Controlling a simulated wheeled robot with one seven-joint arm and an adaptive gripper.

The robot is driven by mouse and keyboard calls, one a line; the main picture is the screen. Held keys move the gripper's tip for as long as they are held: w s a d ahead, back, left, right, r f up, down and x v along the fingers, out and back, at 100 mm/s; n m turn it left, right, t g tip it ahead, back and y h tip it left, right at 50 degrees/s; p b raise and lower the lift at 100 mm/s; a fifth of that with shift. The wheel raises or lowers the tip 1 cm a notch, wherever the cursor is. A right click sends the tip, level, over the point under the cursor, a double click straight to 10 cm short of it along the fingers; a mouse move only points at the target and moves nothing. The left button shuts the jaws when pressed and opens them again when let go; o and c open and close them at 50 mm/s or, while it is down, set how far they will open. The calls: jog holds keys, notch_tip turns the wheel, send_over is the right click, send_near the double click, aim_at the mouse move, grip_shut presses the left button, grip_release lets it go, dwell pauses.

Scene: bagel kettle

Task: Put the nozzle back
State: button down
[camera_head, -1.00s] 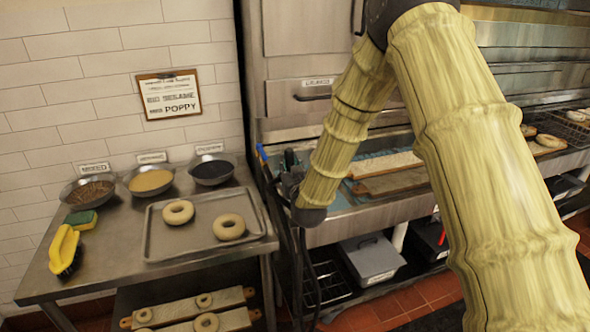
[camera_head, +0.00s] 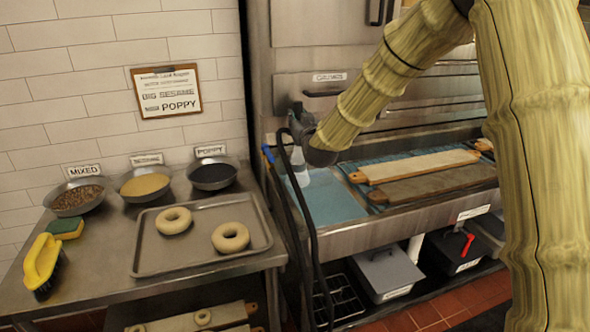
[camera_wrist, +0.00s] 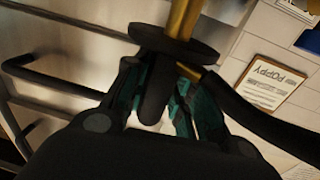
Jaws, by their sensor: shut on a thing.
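My gripper (camera_wrist: 160,88) is shut on the nozzle (camera_wrist: 153,92) in the wrist view. The nozzle's dark grip sits between the teal finger pads, with a black disc and a brass rod beyond them. In the head view my gripper (camera_head: 298,122) is above the left end of the blue-lined trough (camera_head: 335,203). The nozzle is too small and dark to make out there. A black hose (camera_head: 312,235) hangs from near the gripper down past the trough's left corner. I cannot make out a nozzle holder.
A steel bench (camera_head: 105,242) at left holds a tray (camera_head: 150,267) with two bagels, seed bowls, a sponge and a yellow brush (camera_head: 42,262). Boards (camera_head: 420,165) lie across the trough. A steel oven front (camera_head: 320,45) stands behind. A pale, unclear shape (camera_head: 299,165) is below the gripper.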

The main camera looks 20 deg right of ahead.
notch_tip(320, 180, down, 9)
jog(key=p, duration=0.1)
jog(key=shift+a+f, duration=0.15)
jog(key=shift+f, duration=0.05)
dwell(0.5)
jog(key=shift+f, duration=0.2)
jog(key=c, duration=1.2)
grip_release()
jog(key=s, duration=0.3)
jog(key=s+b, duration=0.1)
jog(key=s, duration=0.3)
jog(key=s+f+b, duration=0.1)
jog(key=s, duration=0.2)
jog(key=shift+s+a, duration=0.4)
